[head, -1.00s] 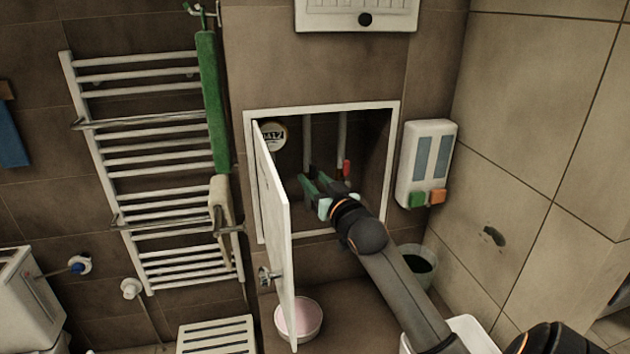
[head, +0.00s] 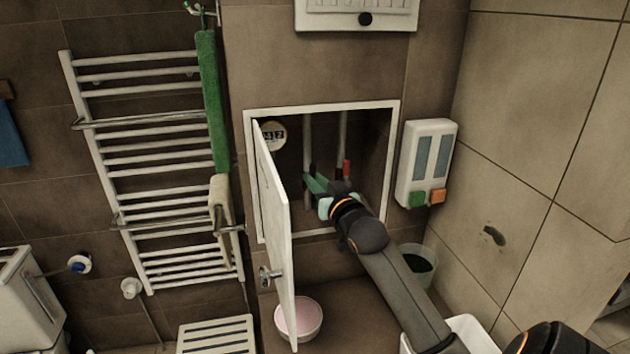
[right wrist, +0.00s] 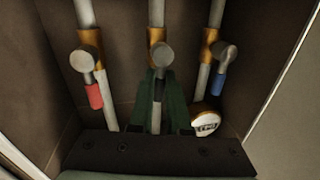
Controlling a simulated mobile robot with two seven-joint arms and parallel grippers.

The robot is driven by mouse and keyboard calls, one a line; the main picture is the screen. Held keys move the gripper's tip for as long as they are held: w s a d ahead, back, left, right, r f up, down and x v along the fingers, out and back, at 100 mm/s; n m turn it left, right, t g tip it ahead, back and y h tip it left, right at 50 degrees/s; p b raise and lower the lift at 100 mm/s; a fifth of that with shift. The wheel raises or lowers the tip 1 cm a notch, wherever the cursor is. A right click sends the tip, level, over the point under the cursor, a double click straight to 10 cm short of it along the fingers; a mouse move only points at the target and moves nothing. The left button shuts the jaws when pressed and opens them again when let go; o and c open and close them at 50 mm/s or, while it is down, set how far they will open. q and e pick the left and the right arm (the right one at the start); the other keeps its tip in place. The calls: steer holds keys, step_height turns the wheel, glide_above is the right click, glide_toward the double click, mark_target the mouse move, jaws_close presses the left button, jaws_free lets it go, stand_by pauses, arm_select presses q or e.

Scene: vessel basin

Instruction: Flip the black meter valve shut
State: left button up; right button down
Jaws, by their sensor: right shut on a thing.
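The black meter valve handle (right wrist: 159,88) is on the middle pipe in the right wrist view, below a grey valve body (right wrist: 161,56) with a brass fitting. My right gripper (right wrist: 160,97) has its green fingers on both sides of this handle and is shut on it. In the head view my right gripper (head: 316,184) reaches into the wall niche, and the black handle is hidden there. The round meter (head: 273,135) is at the niche's left; it also shows in the right wrist view (right wrist: 206,122). My left gripper is not in view.
In the right wrist view a red handle (right wrist: 94,96) and a blue handle (right wrist: 218,86) flank the middle pipe. The open white door (head: 277,235) stands left of my right arm. A soap dispenser (head: 426,163) hangs right of the niche.

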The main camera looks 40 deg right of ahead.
steer(key=shift+f+m, duration=0.1)
steer(key=shift+m, duration=0.2)
steer(key=m, duration=0.4)
steer(key=d+f+m+h, duration=0.1)
steer(key=m, duration=0.3)
steer(key=s+m+t+h, duration=0.1)
steer(key=m, duration=0.3)
steer(key=shift+d+f, duration=0.4)
steer(key=shift+s+d+f+m+h, duration=0.1)
steer(key=shift+f+m+h, duration=0.2)
steer(key=shift+m, duration=0.8)
steer(key=shift+f+m+h, duration=0.15)
steer(key=shift+m+h, duration=0.15)
steer(key=shift+m, duration=1.1)
steer(key=c, duration=0.9)
jaws_free()
